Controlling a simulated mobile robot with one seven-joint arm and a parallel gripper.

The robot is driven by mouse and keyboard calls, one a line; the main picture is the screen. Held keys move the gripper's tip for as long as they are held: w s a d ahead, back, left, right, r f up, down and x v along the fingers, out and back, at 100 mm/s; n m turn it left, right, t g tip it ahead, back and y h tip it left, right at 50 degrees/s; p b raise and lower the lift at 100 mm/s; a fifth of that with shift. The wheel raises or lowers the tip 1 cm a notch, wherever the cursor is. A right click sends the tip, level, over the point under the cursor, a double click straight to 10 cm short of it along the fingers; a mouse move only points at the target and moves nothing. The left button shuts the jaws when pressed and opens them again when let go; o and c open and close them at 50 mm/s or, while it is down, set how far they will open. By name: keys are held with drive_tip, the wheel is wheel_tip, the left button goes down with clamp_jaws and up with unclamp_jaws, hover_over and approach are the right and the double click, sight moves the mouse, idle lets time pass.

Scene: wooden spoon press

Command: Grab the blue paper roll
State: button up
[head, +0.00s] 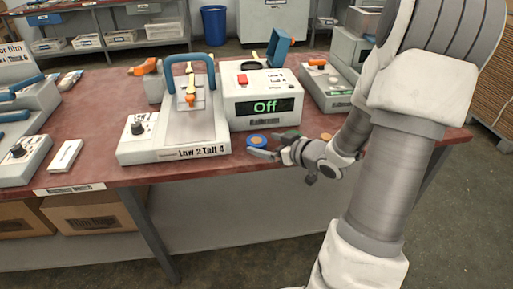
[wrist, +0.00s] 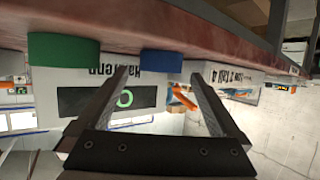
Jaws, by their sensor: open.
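The blue paper roll (head: 256,140) lies flat on the red-brown table (head: 90,150) near its front edge, in front of the machine reading "Off". In the wrist view, which is upside down, the blue roll (wrist: 160,62) shows between the lines of my two fingertips. My gripper (head: 263,150) is open and empty, close to the roll from the right and front. Its spread fingers also show in the wrist view (wrist: 162,76). I cannot tell whether the fingertips touch the roll. A green roll (wrist: 63,52) lies beside the blue one.
The "Off" machine (head: 263,100) stands behind the roll. The "Low 2 Tall 4" press (head: 180,130) stands just left of it. Another grey machine (head: 325,85) is behind my arm to the right. A small white block (head: 65,156) lies far left.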

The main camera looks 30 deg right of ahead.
sight(257, 143)
drive_tip(key=shift+x, duration=1.35)
drive_tip(key=shift+s, duration=0.1)
drive_tip(key=c, duration=1.3)
